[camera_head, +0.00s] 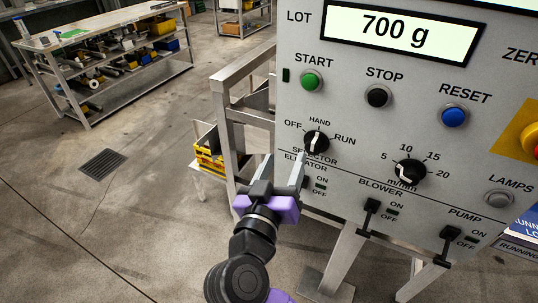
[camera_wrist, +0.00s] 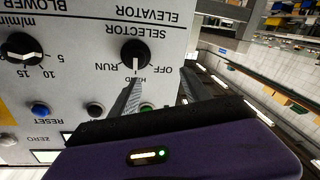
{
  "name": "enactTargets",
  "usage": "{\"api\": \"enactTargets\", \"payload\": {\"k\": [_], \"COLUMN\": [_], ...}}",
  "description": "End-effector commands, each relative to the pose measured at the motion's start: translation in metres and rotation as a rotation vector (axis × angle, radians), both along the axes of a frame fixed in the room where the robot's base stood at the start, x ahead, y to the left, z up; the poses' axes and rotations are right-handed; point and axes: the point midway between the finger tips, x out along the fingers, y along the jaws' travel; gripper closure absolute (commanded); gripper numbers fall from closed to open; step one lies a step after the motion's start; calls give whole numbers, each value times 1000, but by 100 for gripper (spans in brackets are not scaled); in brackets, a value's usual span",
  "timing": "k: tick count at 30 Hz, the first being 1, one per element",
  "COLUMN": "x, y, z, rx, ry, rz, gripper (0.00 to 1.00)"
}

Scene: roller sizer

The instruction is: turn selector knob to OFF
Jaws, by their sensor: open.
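The selector knob (camera_head: 316,141) is a black round knob with a white pointer on the grey control panel. OFF is at its left, HAND above and RUN at its right. The pointer points up, roughly at HAND. In the wrist view the panel is upside down, and the knob (camera_wrist: 135,53) shows its pointer towards HAND. My gripper (camera_head: 285,165) is open and empty, just below and left of the knob in the head view. In the wrist view the fingers of my gripper (camera_wrist: 163,76) are apart, with one fingertip close to the knob. I cannot tell whether it touches.
The speed dial (camera_head: 409,172) is right of the knob. The green START button (camera_head: 311,80) and black STOP button (camera_head: 378,97) are above. The blower switch (camera_head: 370,212) is below right. A finger partly covers the elevator area. A metal frame (camera_head: 233,130) stands left of the panel.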

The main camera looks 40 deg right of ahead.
Motion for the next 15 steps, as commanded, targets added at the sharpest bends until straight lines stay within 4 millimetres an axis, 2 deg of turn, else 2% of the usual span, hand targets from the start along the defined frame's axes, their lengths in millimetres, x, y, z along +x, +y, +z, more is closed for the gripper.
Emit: {"api": "enactTargets", "payload": {"k": [3,6,11,15], "x": [-27,-36,-33,-25], "y": [-13,-17,-30,-50], "z": [-4,-7,-7,-6], "rx": [20,44,53,52], "ry": [-33,-57,-68,-67], "rz": [-122,-164,-168,-167], "gripper": [45,45,45,45]}}
